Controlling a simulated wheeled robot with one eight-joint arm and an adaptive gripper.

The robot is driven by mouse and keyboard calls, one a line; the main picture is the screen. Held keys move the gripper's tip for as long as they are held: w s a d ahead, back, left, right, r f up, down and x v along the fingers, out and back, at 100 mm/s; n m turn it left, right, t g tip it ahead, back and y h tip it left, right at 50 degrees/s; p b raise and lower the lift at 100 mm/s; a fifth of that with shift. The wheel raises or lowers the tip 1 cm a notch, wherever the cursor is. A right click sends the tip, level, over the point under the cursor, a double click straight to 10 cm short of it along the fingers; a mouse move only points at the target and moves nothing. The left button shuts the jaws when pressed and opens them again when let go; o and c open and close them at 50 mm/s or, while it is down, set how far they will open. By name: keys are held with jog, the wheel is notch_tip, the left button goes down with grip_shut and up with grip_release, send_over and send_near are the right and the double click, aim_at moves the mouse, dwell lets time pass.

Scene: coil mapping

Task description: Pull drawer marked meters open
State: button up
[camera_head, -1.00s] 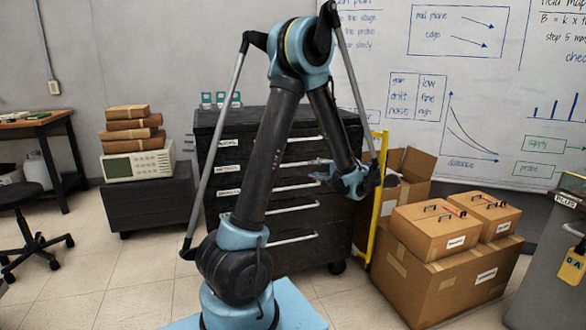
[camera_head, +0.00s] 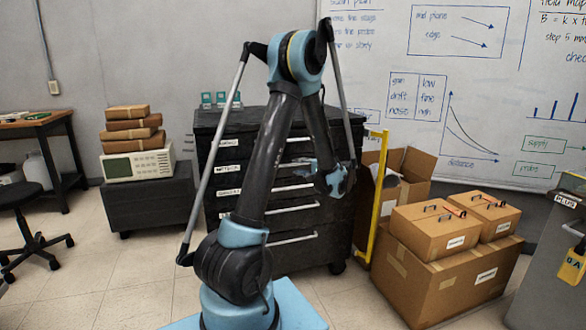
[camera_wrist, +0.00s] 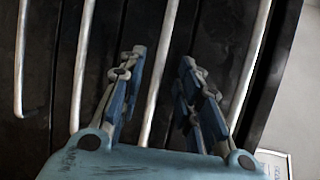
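The dark drawer cabinet (camera_head: 215,215) stands behind my arm, with white labels at its left side and silver bar handles. The second label from the top (camera_head: 228,168) appears to read "meters", though it is blurred. All visible drawers look shut. My gripper (camera_wrist: 162,60) is open in the wrist view, its two fingers apart. One silver handle (camera_wrist: 162,75) runs between the fingers in that view; contact and depth cannot be told. In the head view my wrist is close to the cabinet front at the right, and the fingertips are mostly hidden.
A yellow post (camera_head: 378,205) stands just right of the cabinet. Cardboard boxes (camera_head: 425,280) are stacked further right. A low dark cabinet (camera_head: 150,205) with an instrument (camera_head: 138,164) is at the left. Open floor (camera_head: 95,275) lies at front left.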

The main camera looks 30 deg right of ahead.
aim_at(292, 165)
jog(key=shift+x, duration=2.5)
jog(key=shift+c, duration=0.2)
